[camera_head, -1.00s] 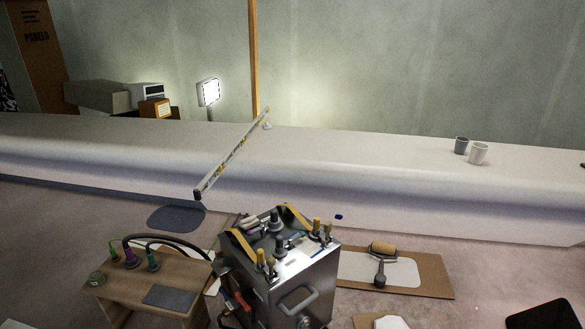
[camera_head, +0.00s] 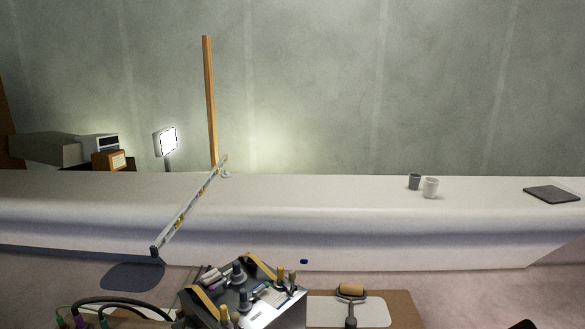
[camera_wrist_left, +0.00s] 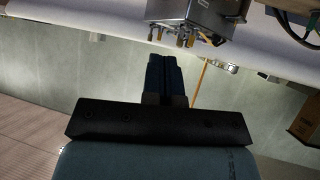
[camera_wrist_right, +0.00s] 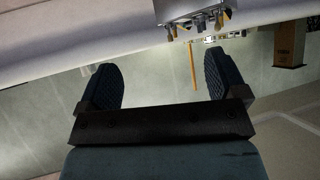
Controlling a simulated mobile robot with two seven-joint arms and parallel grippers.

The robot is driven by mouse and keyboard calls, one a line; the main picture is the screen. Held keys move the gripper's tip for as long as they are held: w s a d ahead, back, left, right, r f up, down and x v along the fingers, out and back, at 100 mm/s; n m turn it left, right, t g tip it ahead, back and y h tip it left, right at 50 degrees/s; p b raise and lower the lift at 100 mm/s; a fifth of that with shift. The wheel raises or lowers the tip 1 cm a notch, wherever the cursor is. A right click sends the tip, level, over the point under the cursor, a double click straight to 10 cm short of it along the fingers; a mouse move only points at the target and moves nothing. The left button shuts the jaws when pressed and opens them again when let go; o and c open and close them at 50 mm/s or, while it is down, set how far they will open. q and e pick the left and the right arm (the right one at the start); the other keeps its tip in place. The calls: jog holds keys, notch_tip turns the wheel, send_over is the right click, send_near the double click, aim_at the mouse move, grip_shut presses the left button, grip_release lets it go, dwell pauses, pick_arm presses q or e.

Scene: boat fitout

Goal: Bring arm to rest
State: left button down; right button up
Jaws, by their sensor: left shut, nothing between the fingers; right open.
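My left gripper (camera_wrist_left: 166,75) shows in the left wrist view with its dark fingers together and nothing between them. My right gripper (camera_wrist_right: 161,85) shows in the right wrist view with its ridged fingers wide apart and empty. Both wrist views look at the scene upside down, with free air around the fingers. Neither gripper touches anything that I can see.
A roller (camera_head: 351,293) lies on a board at the right.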

pick_arm(q)
notch_tip(320, 180, up, 15)
jog(key=s+a+p, duration=0.1)
jog(key=p, duration=1.6)
jog(key=shift+a+f, duration=0.15)
jog(key=shift+a, duration=0.1)
pick_arm(e)
notch_tip(320, 180, up, 15)
jog(key=s+d, duration=0.1)
jog(key=shift+d, duration=0.15)
